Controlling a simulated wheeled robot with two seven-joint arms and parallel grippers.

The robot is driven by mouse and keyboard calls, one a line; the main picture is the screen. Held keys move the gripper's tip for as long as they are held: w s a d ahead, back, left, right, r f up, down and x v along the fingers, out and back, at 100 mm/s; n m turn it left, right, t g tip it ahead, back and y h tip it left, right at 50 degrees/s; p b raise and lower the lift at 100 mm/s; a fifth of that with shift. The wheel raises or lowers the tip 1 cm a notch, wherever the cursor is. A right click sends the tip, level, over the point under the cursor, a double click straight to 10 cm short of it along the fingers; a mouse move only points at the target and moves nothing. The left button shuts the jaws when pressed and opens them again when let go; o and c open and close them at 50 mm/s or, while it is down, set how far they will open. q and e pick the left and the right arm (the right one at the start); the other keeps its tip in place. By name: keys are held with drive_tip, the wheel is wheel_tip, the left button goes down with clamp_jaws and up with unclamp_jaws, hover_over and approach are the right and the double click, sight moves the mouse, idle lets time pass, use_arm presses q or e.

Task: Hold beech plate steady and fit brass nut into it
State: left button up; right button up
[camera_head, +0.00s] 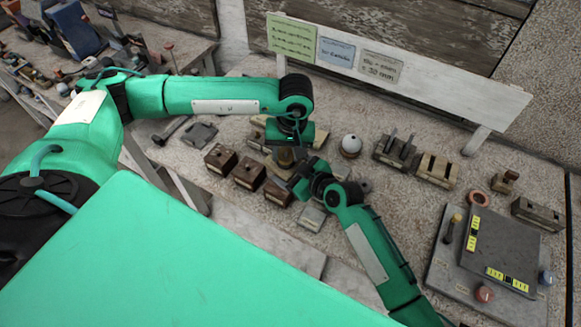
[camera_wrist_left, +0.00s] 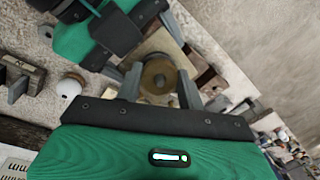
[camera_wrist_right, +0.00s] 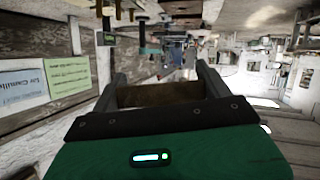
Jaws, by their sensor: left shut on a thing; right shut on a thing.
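The brass nut (camera_wrist_left: 158,76) is a round, golden ring between the two fingers of my left gripper (camera_wrist_left: 160,88), which is shut on it. In the head view the nut (camera_head: 285,157) shows small and dark below the left wrist. The beech plate (camera_wrist_left: 162,42), pale wood, lies just beyond the nut in the left wrist view, partly hidden by it. My right gripper (camera_wrist_right: 163,92) is shut on a brown wooden piece (camera_wrist_right: 160,95), seen edge-on, which looks like the plate's edge. In the head view the right gripper (camera_head: 300,182) is close beside the left one. I cannot tell whether nut and plate touch.
Dark wooden blocks (camera_head: 249,173) stand left of the grippers. A white ball (camera_head: 351,145) and slotted blocks (camera_head: 436,169) stand to the right. A grey panel (camera_head: 502,248) is at far right. A low white board with signs (camera_head: 400,75) runs behind.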

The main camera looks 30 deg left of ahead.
use_arm(q)
drive_tip(key=m, duration=0.2)
drive_tip(key=m+y, duration=0.1)
drive_tip(key=m, duration=0.3)
drive_tip(key=shift+a+y, duration=0.25)
drive_tip(key=shift+y, duration=0.05)
drive_tip(key=m+t+y, duration=0.1)
drive_tip(key=m, duration=0.4)
drive_tip(key=shift+w, duration=0.1)
drive_tip(key=o, duration=0.9)
drive_tip(key=shift+o, duration=1.2)
drive_tip(key=shift+d, duration=0.1)
drive_tip(key=shift+m, duration=0.3)
